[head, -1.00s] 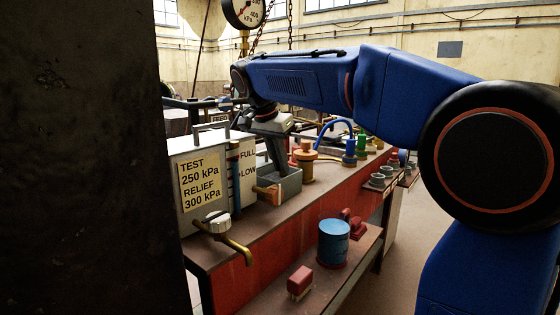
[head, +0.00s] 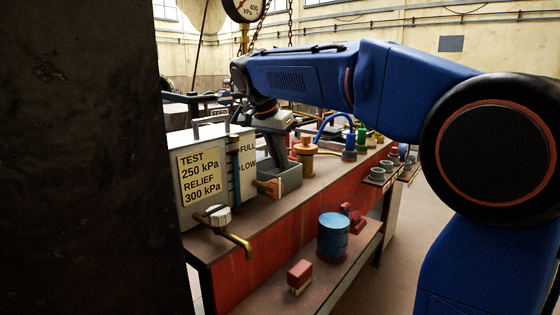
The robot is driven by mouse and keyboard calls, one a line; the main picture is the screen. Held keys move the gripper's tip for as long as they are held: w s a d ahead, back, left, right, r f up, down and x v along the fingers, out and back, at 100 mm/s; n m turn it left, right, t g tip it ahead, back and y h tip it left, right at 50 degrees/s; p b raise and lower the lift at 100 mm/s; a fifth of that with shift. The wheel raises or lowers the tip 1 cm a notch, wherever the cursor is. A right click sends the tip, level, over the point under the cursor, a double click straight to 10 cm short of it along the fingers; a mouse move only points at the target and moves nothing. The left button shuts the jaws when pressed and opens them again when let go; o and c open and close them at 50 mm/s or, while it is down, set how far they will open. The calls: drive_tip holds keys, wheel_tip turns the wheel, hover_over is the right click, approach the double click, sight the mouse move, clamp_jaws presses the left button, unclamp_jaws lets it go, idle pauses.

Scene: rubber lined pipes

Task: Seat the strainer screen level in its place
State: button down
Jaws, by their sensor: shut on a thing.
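My gripper (head: 277,152) hangs from the end of my blue arm and points down into a small grey open-topped box (head: 289,180) on the bench. The lower ends of its fingers are hidden by the box and its near wall. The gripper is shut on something. The strainer screen cannot be made out, and whether what I hold is level or touches the box floor cannot be seen. A copper-coloured fitting (head: 268,188) sticks out of the box's near left side.
A white tank (head: 202,180) with a pressure label stands just left of the box, with a brass tap (head: 236,241) in front. A brass fitting (head: 305,157) stands close to the right. A blue can (head: 333,238) and a red block (head: 300,274) sit on the lower shelf.

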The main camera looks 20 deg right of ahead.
drive_tip(key=shift+r, duration=2)
drive_tip(key=shift+f, duration=2.3)
idle(0.7)
drive_tip(key=c, duration=1.7)
unclamp_jaws()
drive_tip(key=shift+c, duration=0.2)
drive_tip(key=v, duration=1.7)
drive_tip(key=shift+a, duration=0.2)
drive_tip(key=shift+s+r, duration=0.1)
drive_tip(key=shift+r, duration=0.05)
